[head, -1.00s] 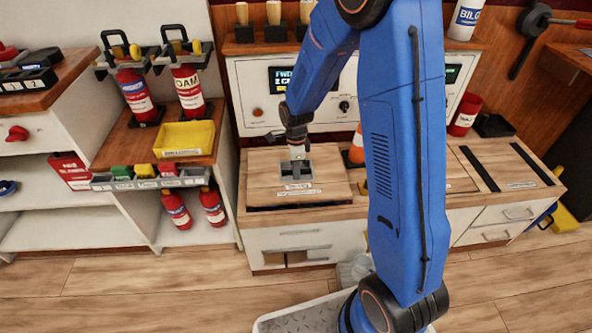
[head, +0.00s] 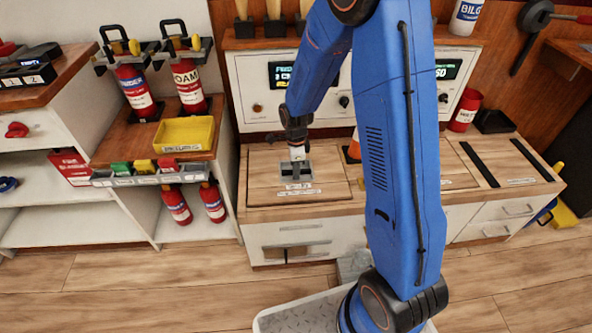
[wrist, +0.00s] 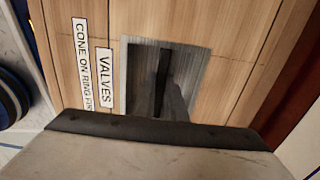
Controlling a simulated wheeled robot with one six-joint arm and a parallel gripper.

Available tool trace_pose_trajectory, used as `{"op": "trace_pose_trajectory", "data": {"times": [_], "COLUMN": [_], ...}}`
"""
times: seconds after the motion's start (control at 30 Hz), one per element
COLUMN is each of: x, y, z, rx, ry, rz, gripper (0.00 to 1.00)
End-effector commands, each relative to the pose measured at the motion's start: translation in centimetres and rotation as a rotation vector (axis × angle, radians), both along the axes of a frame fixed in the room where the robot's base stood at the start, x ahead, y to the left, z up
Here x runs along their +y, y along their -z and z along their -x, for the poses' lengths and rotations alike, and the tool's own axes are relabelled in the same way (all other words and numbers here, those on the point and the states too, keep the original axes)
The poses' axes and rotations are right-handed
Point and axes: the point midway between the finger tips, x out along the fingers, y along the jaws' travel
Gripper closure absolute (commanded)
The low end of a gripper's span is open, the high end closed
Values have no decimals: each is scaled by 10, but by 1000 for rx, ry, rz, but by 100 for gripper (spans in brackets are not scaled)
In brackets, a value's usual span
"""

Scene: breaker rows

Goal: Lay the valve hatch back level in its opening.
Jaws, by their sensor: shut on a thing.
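The valve hatch (head: 268,186) is a wooden panel in the bench top, with a grey recessed pull (head: 296,185) in it. It looks flush with the surrounding wood, with only a thin line along its edges. My gripper (head: 297,163) reaches down into the recess and is shut on the pull bar. In the wrist view the hatch (wrist: 225,80) fills the middle. Its recess (wrist: 195,65) shows a dark bar, with the fingers (wrist: 165,95) partly hidden by the gripper body. A "VALVES" label (wrist: 104,78) is beside the recess.
An orange cone (head: 355,150) stands right of the hatch, partly behind my arm. A second label, partly readable as "CONE ON RING", lies beside "VALVES". A yellow tray (head: 184,134) and fire extinguishers (head: 190,88) are left. A control panel (head: 240,75) stands behind.

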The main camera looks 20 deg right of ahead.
Motion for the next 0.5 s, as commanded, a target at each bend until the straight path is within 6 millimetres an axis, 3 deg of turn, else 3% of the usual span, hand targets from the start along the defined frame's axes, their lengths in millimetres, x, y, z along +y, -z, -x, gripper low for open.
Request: {"op": "trace_pose_trajectory", "data": {"times": [0.5], "x": [0], "y": [11], "z": [-1], "rx": [-2], "ry": [0], "rz": [-1], "gripper": [100]}}
